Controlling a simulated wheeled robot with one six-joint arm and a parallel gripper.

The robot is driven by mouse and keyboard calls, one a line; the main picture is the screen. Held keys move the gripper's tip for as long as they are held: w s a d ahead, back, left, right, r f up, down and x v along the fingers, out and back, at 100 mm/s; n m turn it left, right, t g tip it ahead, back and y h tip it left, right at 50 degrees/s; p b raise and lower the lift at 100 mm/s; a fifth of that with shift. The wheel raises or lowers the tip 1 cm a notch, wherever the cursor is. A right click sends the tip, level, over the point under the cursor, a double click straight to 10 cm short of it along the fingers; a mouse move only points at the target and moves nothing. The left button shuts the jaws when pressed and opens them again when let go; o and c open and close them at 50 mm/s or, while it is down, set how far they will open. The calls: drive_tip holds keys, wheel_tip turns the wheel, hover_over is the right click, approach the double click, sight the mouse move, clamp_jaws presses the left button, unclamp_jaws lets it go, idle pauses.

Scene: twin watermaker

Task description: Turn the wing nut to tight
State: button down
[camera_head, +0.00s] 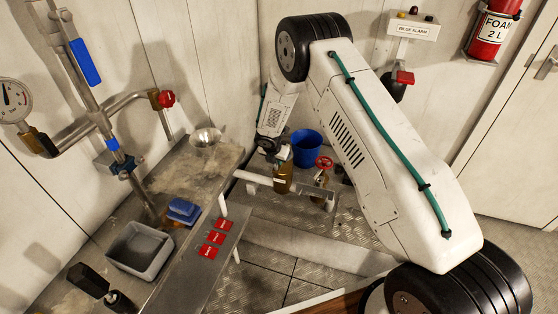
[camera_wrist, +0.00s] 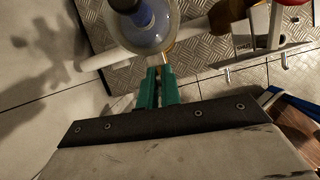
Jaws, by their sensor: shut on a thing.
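In the wrist view, the two green fingers of my gripper (camera_wrist: 160,78) are close together, with their tips at the edge of a round clear-and-blue fitting (camera_wrist: 143,25). A thin brass-coloured piece, apparently the wing nut (camera_wrist: 169,58), shows at the fingertips, mostly hidden. My gripper is shut on it. How tight the nut is cannot be told. In the head view, my arm reaches down to a white pipe (camera_head: 258,180) with an amber-brown fitting (camera_head: 283,180) on it. The fingers and the nut are not clear there.
A red handwheel valve (camera_head: 324,162) stands right of the fitting, with a blue bucket (camera_head: 307,146) behind.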

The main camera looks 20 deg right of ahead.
drive_tip(key=m, duration=0.2)
drive_tip(key=m+g+h, duration=0.1)
drive_tip(key=m, duration=0.1)
drive_tip(key=shift+s+d+f, duration=0.1)
drive_tip(key=shift+s+f, duration=0.05)
drive_tip(key=shift+s, duration=0.25)
drive_tip(key=m, duration=0.1)
drive_tip(key=m+g, duration=0.1)
drive_tip(key=m, duration=0.1)
drive_tip(key=m+g, duration=0.1)
drive_tip(key=shift+s+m, duration=0.3)
drive_tip(key=shift+m, duration=0.1)
drive_tip(key=m, duration=0.1)
drive_tip(key=m+g, duration=0.1)
drive_tip(key=m, duration=0.2)
drive_tip(key=shift+s+f+g, duration=0.1)
drive_tip(key=shift+s+g, duration=0.15)
drive_tip(key=shift+g, duration=0.15)
drive_tip(key=shift+s+m+g, duration=0.2)
drive_tip(key=shift+m+g, duration=0.5)
drive_tip(key=shift+m, duration=1.3)
drive_tip(key=c, duration=1.6)
unclamp_jaws()
drive_tip(key=shift+a, duration=0.2)
drive_tip(key=shift+w+d, duration=0.1)
drive_tip(key=shift+w, duration=0.05)
drive_tip(key=shift+r, duration=0.2)
